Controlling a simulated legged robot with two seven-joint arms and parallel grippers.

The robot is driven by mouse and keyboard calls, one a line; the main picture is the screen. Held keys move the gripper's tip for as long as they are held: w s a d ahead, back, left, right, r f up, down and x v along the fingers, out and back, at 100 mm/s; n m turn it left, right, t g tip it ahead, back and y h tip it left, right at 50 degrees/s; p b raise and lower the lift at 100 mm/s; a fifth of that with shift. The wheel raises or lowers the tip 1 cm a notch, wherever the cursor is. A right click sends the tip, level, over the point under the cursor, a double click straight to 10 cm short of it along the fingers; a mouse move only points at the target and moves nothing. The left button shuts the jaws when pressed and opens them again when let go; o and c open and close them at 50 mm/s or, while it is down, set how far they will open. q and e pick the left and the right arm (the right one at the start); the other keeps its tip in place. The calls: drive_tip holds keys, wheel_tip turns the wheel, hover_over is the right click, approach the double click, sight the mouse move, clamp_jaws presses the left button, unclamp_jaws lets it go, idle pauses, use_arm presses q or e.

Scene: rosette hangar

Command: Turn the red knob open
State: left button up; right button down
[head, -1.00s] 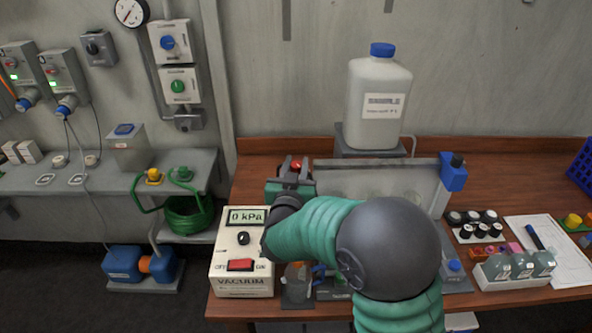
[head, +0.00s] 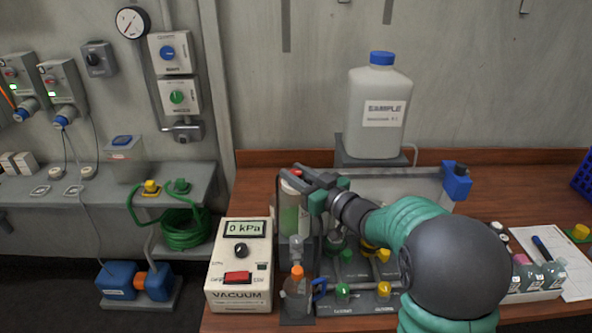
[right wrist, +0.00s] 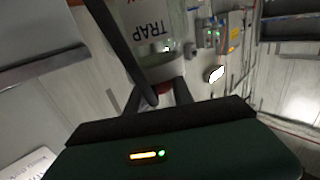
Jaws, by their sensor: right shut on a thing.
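The red knob (head: 297,173) sits on top of the clear trap bottle (head: 290,208), which holds green liquid, left of the sample jug. My right gripper (head: 301,180) reaches in from the right with its fingers at the knob and is shut on it. The fingers hide part of the knob, so its exact angle is not clear. The right wrist view shows the bottle marked TRAP (right wrist: 155,38) upside down and a bit of red (right wrist: 132,92) near the dark fingers. My left gripper is in no view.
A vacuum box (head: 240,265) reading 0 kPa stands left of the bottle. The white sample jug (head: 378,110) stands behind.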

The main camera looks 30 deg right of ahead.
drive_tip(key=shift+d+r+n+y+p, duration=0.1)
drive_tip(key=shift+r+n+y+p, duration=0.25)
drive_tip(key=shift+y, duration=0.25)
drive_tip(key=c, duration=1.3)
unclamp_jaws()
drive_tip(key=shift+w, duration=0.1)
drive_tip(key=shift+c, duration=0.2)
drive_tip(key=shift+o, duration=1.2)
drive_tip(key=shift+f, duration=0.25)
drive_tip(key=v, duration=1.6)
drive_tip(key=shift+s+d+b, duration=0.3)
drive_tip(key=shift+d+b, duration=0.1)
drive_tip(key=shift+b, duration=0.05)
